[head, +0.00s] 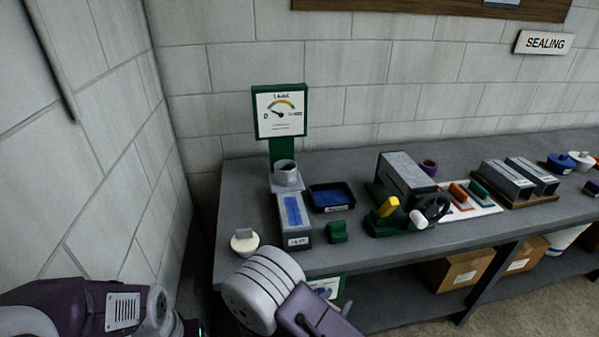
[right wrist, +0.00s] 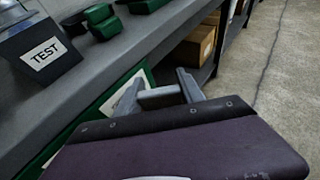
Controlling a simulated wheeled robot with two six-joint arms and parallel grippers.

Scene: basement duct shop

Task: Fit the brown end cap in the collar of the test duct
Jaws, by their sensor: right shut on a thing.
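The test duct (head: 293,222) is a grey box with blue tape on top, standing near the left end of the bench. Its front label reads TEST in the right wrist view (right wrist: 45,55). A round grey collar (head: 286,172) rises at its back and looks open and empty. My right gripper (right wrist: 160,92) is in front of the bench edge, below the duct, shut on a grey bar-like piece (right wrist: 160,97). I cannot see any brown on that piece; what lies below it is hidden. No brown end cap is clearly visible. My left gripper is out of view.
A cream cap with a grey tab (head: 244,242) sits left of the duct. A black tray (head: 331,197) and a green block (head: 338,232) are to its right. A green gauge (head: 280,112) stands behind. A machine with a handwheel (head: 434,208) is further right.

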